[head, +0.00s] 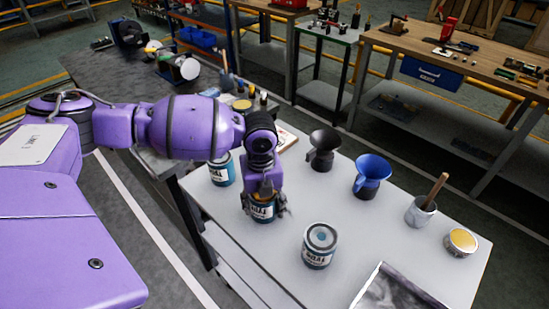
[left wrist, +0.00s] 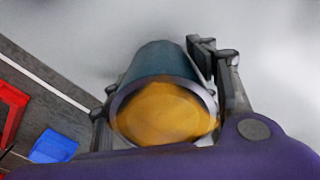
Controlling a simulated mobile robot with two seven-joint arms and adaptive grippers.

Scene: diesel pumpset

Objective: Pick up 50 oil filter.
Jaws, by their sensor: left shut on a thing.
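My left gripper (head: 264,206) reaches down from the left over the pale table and is shut on a teal can (head: 262,213) with a white label. In the left wrist view the can (left wrist: 165,95) shows an orange end with a grey rim, with the fingers of my left gripper (left wrist: 160,108) on both sides of it. I cannot read whether it is the 50 oil filter, nor tell whether it touches the table. Two similar labelled cans stand nearby, one in front at right (head: 320,247) and one behind at left (head: 221,170). My right gripper is not in view.
On the pale table (head: 400,255) stand a black funnel (head: 323,149), a blue funnel (head: 371,175), a cup with a wooden handle (head: 421,211) and a yellow-topped tin (head: 460,242). A dark framed tray (head: 395,290) lies at the front. A dark bench adjoins behind at left.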

